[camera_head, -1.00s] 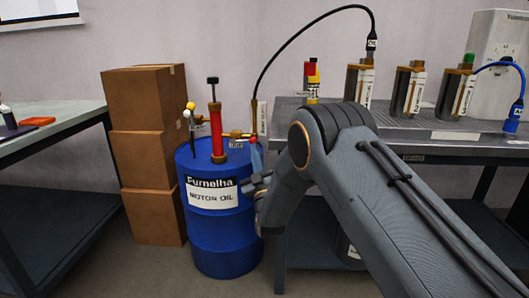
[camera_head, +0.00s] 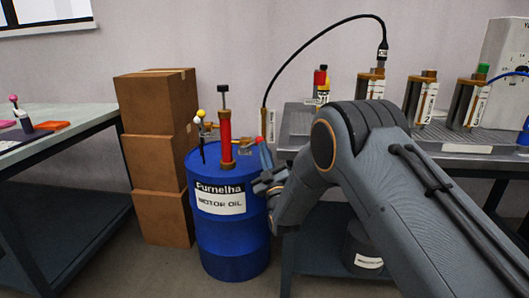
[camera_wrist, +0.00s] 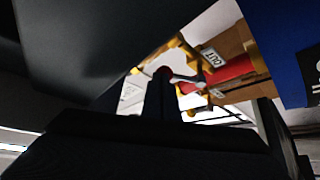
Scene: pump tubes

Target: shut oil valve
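The blue motor oil drum (camera_head: 228,245) stands on the floor in the middle of the head view. On its lid are a red pump (camera_head: 226,138) with a black handle, and brass fittings with small tags. A thin lever with a red end (camera_head: 261,152) rises at the lid's right side; it seems to be the oil valve's handle. My gripper (camera_head: 262,184) is beside the drum's upper right edge, just below that lever. In the wrist view the fingers look apart, with a red knob (camera_wrist: 164,71), a pale lever and an "OUT" tag (camera_wrist: 212,57) beyond them. Contact cannot be told.
Stacked cardboard boxes (camera_head: 158,158) stand left of the drum. A table (camera_head: 75,122) is at far left. A grey bench (camera_head: 470,149) with several cylinders is at right, behind my arm. A black hose (camera_head: 300,48) arches from drum to bench.

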